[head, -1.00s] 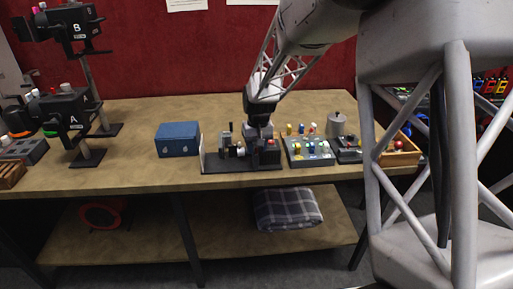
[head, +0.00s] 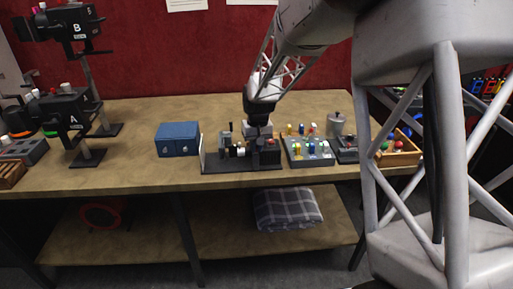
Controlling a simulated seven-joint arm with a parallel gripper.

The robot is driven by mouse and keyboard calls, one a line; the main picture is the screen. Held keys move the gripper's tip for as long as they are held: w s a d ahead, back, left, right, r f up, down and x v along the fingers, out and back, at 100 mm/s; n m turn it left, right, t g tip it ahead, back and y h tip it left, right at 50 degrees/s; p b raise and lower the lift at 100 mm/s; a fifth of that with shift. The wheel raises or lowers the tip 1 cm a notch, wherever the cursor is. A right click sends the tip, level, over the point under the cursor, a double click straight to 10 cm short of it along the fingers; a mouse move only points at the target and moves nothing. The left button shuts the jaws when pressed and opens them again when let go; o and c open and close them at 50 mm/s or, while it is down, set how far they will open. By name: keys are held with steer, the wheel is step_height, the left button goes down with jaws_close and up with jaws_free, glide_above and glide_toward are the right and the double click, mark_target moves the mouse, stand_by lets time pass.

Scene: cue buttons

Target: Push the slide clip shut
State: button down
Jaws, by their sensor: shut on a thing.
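A black fixture (head: 232,167) stands near the front edge of the workbench. It carries upright grey and black parts, a small pale cylinder (head: 239,150) and a dark block with a red top (head: 267,149). I cannot make out the slide clip among these small parts. My gripper (head: 259,135) points down over the right half of the fixture, just behind and above the dark block. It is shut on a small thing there. Its fingertips and what they hold are mostly hidden.
A blue two-drawer box (head: 178,139) stands left of the fixture.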

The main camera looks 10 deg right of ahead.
steer(key=shift+w, duration=0.45)
steer(key=c, duration=1.1)
jaws_free()
steer(key=shift+c, duration=0.2)
steer(key=shift+r, duration=0.15)
step_height(320, 180, up, 8)
steer(key=shift+d+f, duration=0.2)
